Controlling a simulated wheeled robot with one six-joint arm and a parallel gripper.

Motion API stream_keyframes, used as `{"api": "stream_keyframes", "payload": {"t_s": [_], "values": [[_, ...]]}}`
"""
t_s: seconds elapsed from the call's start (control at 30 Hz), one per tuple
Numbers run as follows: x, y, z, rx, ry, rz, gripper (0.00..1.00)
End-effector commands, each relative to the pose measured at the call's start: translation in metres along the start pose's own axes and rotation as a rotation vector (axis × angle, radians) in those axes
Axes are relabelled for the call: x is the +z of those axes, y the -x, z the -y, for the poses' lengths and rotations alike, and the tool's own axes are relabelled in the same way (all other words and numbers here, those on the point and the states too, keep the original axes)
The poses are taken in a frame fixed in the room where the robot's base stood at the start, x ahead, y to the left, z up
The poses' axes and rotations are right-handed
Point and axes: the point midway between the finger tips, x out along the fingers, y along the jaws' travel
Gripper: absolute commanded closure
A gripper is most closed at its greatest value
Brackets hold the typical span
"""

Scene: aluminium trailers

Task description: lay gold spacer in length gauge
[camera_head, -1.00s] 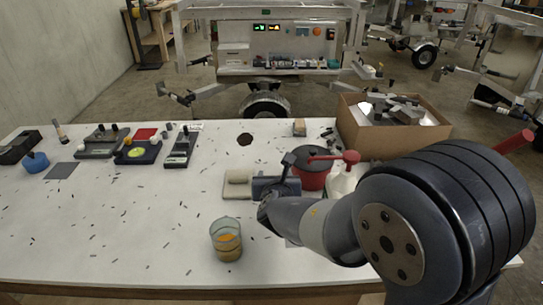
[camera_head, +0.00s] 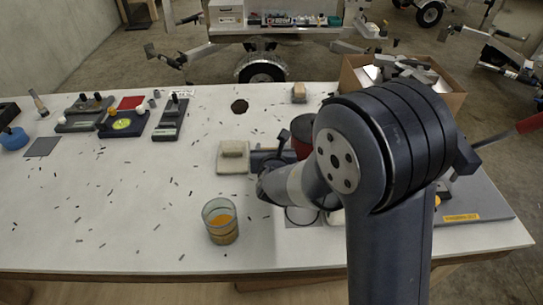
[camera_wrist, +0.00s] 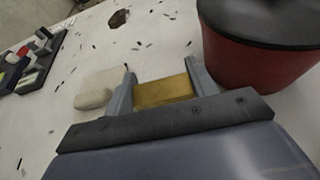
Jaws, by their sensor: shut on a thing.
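My gripper (camera_wrist: 160,88) is shut on the gold spacer (camera_wrist: 164,92), a gold block held crosswise between the two grey fingers in the wrist view. In the head view my arm hides the spacer and most of the gripper. Dark fixtures stand at the back left of the white table: a narrow grey one (camera_head: 171,118), a wider grey one (camera_head: 84,113) and one with a yellow-green disc (camera_head: 122,123). The narrow one may be the length gauge, but I cannot tell for sure. My gripper is apart from them, right of and nearer than the narrow one.
A red pot (camera_wrist: 252,62) with a dark top stands close to the right of my gripper. A beige pad with a block (camera_head: 233,157) lies to its left. A glass with amber contents (camera_head: 221,224) stands near the front edge. A cardboard box (camera_head: 448,98) is at the back right.

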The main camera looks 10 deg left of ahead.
Motion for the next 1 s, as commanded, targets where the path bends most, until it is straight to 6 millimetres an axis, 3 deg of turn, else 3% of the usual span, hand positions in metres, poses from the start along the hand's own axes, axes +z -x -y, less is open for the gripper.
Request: {"api": "stream_keyframes", "payload": {"t_s": [0.1, 0.2, 0.63, 0.67, 0.9, 1.0], "values": [[-0.019, -0.007, 0.0, -0.001, 0.004, -0.005, 0.68], [-0.025, -0.01, 0.0, -0.001, 0.002, -0.003, 0.68], [-0.03, -0.012, 0.0, 0.0, 0.0, 0.0, 0.68], [-0.028, -0.011, 0.0, 0.0, 0.0, 0.0, 0.44], [-0.028, -0.011, 0.0, 0.0, 0.0, -0.001, 0.24], [-0.028, -0.011, 0.0, 0.0, 0.001, -0.001, 0.24]]}}
